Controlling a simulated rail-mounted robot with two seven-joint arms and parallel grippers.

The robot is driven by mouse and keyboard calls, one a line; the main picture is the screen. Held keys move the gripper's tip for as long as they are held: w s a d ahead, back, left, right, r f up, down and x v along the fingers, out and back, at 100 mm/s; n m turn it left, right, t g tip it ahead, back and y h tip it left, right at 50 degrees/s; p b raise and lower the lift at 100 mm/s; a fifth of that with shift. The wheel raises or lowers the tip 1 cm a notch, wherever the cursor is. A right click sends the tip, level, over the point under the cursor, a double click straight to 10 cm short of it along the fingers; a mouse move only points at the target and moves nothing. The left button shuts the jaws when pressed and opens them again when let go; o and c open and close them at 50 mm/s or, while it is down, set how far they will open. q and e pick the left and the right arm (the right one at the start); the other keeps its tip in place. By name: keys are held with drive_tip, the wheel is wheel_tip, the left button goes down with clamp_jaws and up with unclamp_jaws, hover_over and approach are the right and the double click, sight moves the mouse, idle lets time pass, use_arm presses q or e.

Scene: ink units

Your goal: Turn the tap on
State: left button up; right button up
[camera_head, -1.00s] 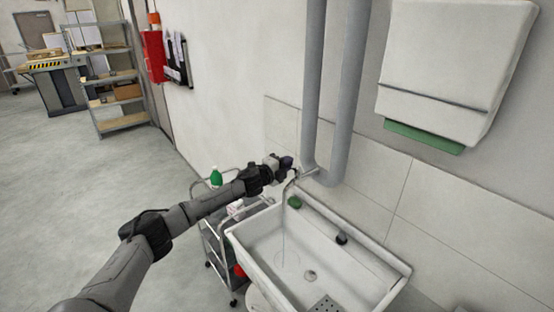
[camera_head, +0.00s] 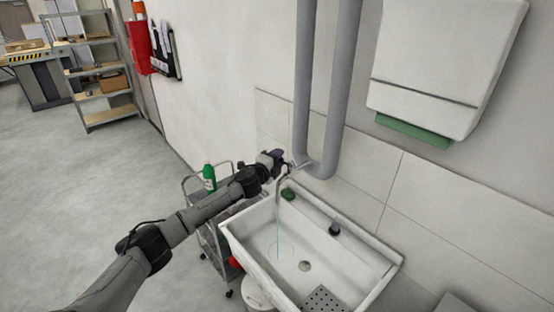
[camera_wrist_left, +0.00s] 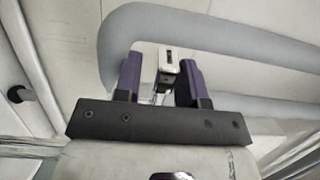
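The tap (camera_head: 281,181) is a thin curved metal spout on the wall above the white sink (camera_head: 232,238). A thin pale line, which looks like running water, drops from the spout into the basin. My left gripper (camera_head: 279,156) is at the tap's top, by the wall. In the left wrist view, the purple fingers of my left gripper (camera_wrist_left: 160,80) stand apart on either side of a light metal tap part (camera_wrist_left: 169,62). This part is close to the right finger, with a gap towards the left one. My right gripper is not in view.
Two grey pipes (camera_head: 341,90) run down the wall just right of the tap. A trolley (camera_head: 190,182) with a green bottle (camera_head: 209,177) stands left of the sink, under my left arm. A white dispenser (camera_head: 440,65) hangs at upper right. Floor at left is clear.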

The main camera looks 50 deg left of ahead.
use_arm(q)
drive_tip(key=shift+s, duration=0.15)
drive_tip(key=v, duration=1.3)
drive_tip(key=shift+s, duration=0.25)
drive_tip(key=shift+r, duration=0.2)
